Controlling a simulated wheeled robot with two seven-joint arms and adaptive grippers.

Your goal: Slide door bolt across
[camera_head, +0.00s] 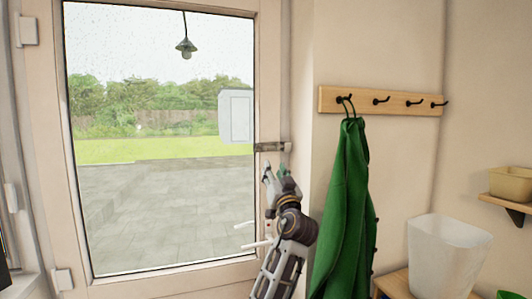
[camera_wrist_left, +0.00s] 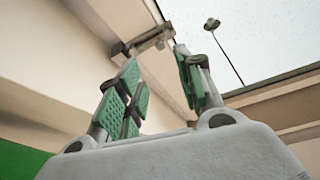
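The door bolt (camera_head: 270,147) is a small grey metal piece mounted level at the right edge of the glazed door (camera_head: 268,75). It also shows beyond my fingers in the left wrist view (camera_wrist_left: 149,40). I cannot tell how far its bar reaches across. My left gripper (camera_head: 276,168) is just below the bolt, fingers pointing up. In the left wrist view its green-padded fingers (camera_wrist_left: 160,68) are apart with nothing between them. Contact with the bolt is not visible. My right gripper is in neither view.
A green coat (camera_head: 345,210) hangs from a wooden hook rail (camera_head: 365,101) close to the right of my left arm. A white bin (camera_head: 445,258) stands on a wooden surface at the lower right. A wall shelf (camera_head: 505,203) holds a tan tub (camera_head: 511,184).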

